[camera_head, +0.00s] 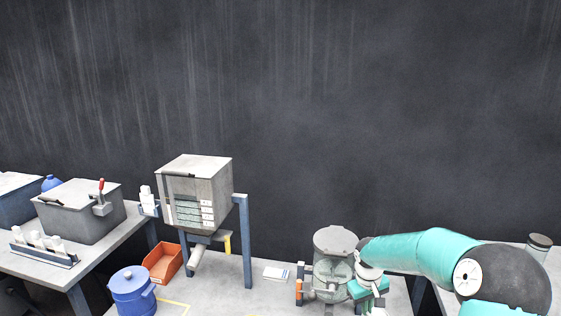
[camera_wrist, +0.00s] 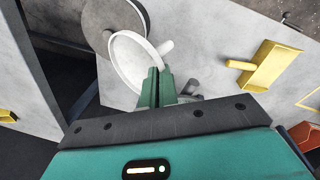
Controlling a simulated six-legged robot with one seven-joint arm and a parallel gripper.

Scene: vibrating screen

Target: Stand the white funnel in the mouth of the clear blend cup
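The white funnel (camera_wrist: 127,60) shows in the wrist view as a wide, tilted white ring with a short white stub at its right side. My gripper (camera_wrist: 157,80) has its two green fingers close together on the funnel's near rim, holding it. In the head view my gripper (camera_head: 366,287) is low at the right of the bench, with the pale funnel (camera_head: 370,271) at its fingers, just right of the clear-walled round machine. I cannot pick out the clear blend cup with certainty; it may be hidden behind my gripper or the funnel.
The round machine (camera_head: 334,240) with a grey lid stands beside my gripper. A yellow scoop (camera_wrist: 262,66) lies on the bench. A grey cabinet (camera_head: 200,190) on blue legs, an orange bin (camera_head: 163,262) and a blue pot (camera_head: 132,290) stand left. A dark-lidded jar (camera_head: 539,246) stands far right.

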